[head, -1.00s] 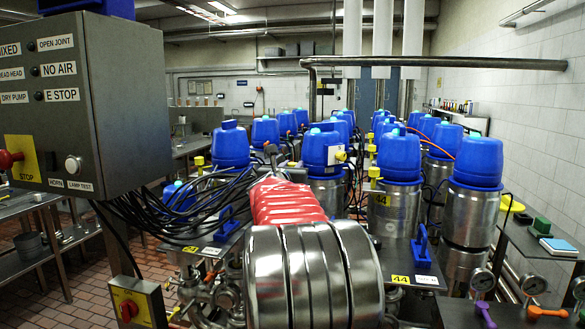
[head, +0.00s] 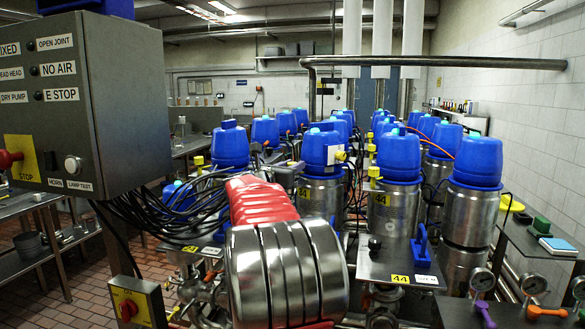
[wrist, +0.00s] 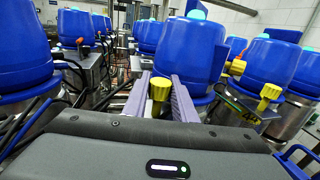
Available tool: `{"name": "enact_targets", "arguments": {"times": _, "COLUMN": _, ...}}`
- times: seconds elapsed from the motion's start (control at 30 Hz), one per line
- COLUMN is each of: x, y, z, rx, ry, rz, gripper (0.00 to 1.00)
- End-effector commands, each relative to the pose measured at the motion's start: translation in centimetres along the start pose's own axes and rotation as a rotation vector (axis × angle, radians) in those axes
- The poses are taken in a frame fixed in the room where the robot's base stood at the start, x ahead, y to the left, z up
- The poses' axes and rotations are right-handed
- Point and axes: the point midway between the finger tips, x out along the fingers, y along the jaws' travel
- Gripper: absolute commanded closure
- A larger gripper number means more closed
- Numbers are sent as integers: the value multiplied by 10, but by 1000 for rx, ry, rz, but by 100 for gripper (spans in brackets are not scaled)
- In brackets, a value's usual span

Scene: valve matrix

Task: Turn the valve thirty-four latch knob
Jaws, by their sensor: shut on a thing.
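A yellow latch knob (wrist: 160,87) sits between the two grey-purple fingers of my gripper (wrist: 160,100), shut on its sides in the wrist view. The fingers hide part of the knob and its stem. The valve marked 34, with a blue head (head: 322,148), stands in the middle of the head view; its yellow label (head: 303,192) is partly covered. In the wrist view a blue head (wrist: 195,48) rises just behind the right finger, probably the same valve. In the head view my arm hides most of the gripper, so the grip shows clearly only in the wrist view.
Valve 44 (head: 398,155) stands close on the right; its yellow knob (wrist: 270,95) is right of my fingers. Another blue head (wrist: 25,50) crowds the left. Black cables (head: 180,205) hang from the grey control box (head: 105,110).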

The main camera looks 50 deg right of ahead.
Motion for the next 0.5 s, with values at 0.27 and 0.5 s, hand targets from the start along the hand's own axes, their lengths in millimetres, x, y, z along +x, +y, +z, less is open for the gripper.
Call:
{"name": "enact_targets", "arguments": {"times": 0.27, "x": -1, "y": 0, "z": 1, "rx": 1, "ry": -2, "rz": 1, "gripper": 68}}
{"name": "enact_targets", "arguments": {"times": 0.5, "x": -1, "y": 0, "z": 0, "rx": 0, "ry": -1, "rz": 1, "gripper": 68}}
